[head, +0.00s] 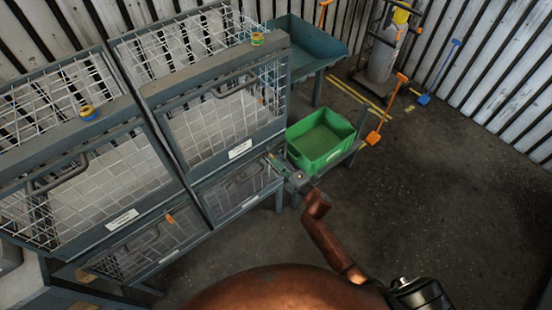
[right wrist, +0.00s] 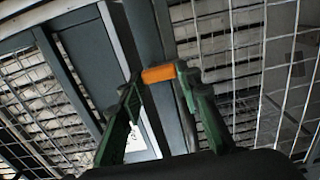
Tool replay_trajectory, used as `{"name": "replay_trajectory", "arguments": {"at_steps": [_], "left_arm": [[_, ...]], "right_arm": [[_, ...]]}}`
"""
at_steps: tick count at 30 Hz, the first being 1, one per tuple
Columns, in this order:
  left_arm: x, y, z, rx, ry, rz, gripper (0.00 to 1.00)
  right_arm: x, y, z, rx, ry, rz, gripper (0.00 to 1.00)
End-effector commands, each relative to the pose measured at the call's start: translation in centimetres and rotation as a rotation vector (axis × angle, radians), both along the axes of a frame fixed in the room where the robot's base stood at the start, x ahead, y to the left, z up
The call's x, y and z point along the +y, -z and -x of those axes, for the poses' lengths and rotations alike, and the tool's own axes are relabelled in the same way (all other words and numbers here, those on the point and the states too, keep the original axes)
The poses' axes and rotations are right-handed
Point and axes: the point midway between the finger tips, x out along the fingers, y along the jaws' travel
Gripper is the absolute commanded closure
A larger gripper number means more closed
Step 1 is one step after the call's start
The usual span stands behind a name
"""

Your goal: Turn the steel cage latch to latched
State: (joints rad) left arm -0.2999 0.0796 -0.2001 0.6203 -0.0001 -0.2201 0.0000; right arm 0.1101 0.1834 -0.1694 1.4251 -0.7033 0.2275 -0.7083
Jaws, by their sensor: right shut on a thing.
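Steel mesh cages stand at the left of the head view; the right cage (head: 236,152) has a grey frame post at its right edge. My right gripper (head: 273,158) is at that cage's lower right corner, at the end of my copper arm. In the right wrist view its green fingers (right wrist: 159,75) are shut on the orange handle of the cage latch (right wrist: 158,74), one finger at each end. The handle lies roughly crosswise over the grey post in that view. In the head view my gripper hides the latch. My left gripper is not in view.
A green crate (head: 322,141) stands on a low stand just right of my gripper. A blue-grey bin (head: 312,45) is behind it. An orange shovel (head: 376,136) and a blue one (head: 424,99) stand farther right. The left cage (head: 85,190) has an orange part low on its front. Floor at right is clear.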

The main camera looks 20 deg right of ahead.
Motion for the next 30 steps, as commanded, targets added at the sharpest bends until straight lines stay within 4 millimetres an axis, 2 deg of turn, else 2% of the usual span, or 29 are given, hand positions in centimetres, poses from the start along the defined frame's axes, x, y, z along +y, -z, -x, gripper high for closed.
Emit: {"name": "replay_trajectory", "arguments": {"at_steps": [2, 3, 9, 20, 23, 30], "left_arm": [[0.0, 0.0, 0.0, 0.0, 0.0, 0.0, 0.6], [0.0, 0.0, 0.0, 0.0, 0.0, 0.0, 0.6], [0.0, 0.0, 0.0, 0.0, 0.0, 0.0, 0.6], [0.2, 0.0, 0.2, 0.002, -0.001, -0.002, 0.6], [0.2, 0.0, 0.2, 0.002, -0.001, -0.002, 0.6], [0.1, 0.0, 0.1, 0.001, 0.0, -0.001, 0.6]], "right_arm": [[0.0, 0.1, 0.0, 0.001, 0.0, 0.004, 0.93], [0.0, 0.1, 0.0, 0.001, 0.0, 0.003, 0.66], [0.0, 0.1, 0.0, 0.001, 0.0, 0.001, 0.52], [-0.2, 0.0, 0.4, 0.001, 0.0, 0.001, 0.51], [-0.6, 0.2, 1.5, 0.002, 0.001, 0.002, 0.51], [-2.2, 0.1, 6.1, 0.002, 0.001, 0.002, 0.51]]}}
